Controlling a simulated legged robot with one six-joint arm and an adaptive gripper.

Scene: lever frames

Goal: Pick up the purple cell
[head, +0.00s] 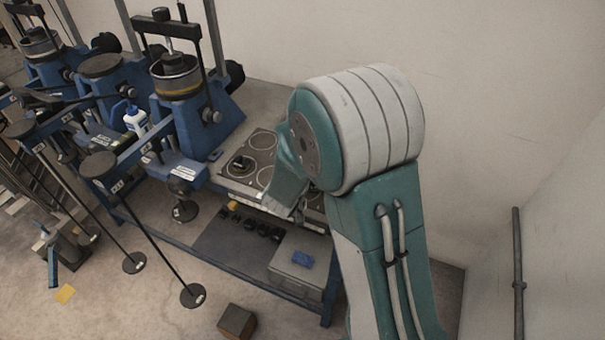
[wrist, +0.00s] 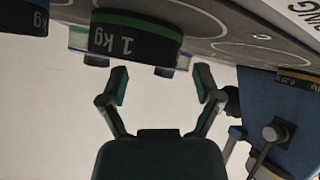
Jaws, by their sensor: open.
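I cannot clearly make out a purple cell in either view. In the wrist view, a small pale, see-through piece with a faint purple tint (wrist: 78,39) shows at the left, partly behind a black weight; I cannot tell if it is the cell. My gripper (wrist: 161,85) is open and empty, its two fingers apart. The black weight (wrist: 125,38), marked 1 kg and banded green, is beyond and above the fingertips in that picture. In the head view, my arm's teal and white links hide most of the gripper.
A panel with ringed circles (head: 262,142) lies on the bench, with a black weight (head: 240,164) on it. Blue test machines (head: 200,115) with long lever arms stand to the left.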

